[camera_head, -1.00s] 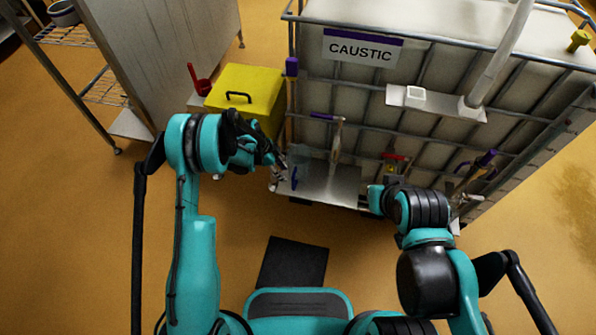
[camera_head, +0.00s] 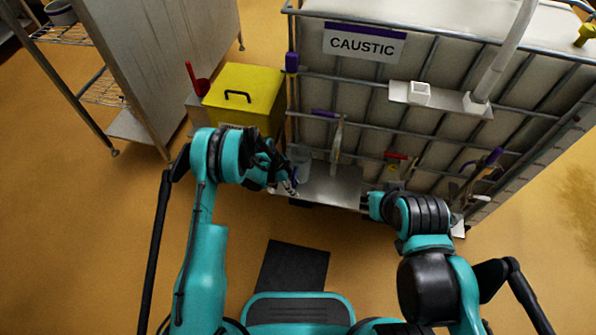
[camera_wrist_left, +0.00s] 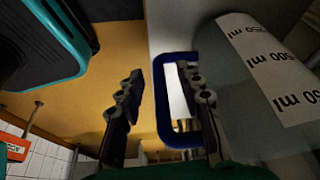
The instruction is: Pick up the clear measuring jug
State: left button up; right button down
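The clear measuring jug (camera_head: 301,163) stands on the metal shelf at the front of the caustic tank in the head view. In the left wrist view its clear wall with ml labels (camera_wrist_left: 275,75) fills the right side, and its dark blue handle (camera_wrist_left: 162,105) is in the middle. My left gripper (camera_wrist_left: 163,78) is open. One finger is left of the handle's outer bar with a gap; the other overlaps the handle's opening. In the head view my left gripper (camera_head: 287,184) is beside the jug and hides its handle. My right gripper (camera_head: 368,204) is near the shelf's right end; its fingers are unclear.
The metal shelf (camera_head: 330,187) holds the jug. A purple-topped brush (camera_head: 337,140) hangs behind it on the caged tank (camera_head: 440,140). A yellow bin (camera_head: 243,98) stands left of the tank. Open floor lies in front.

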pick_arm(q)
grip_shut()
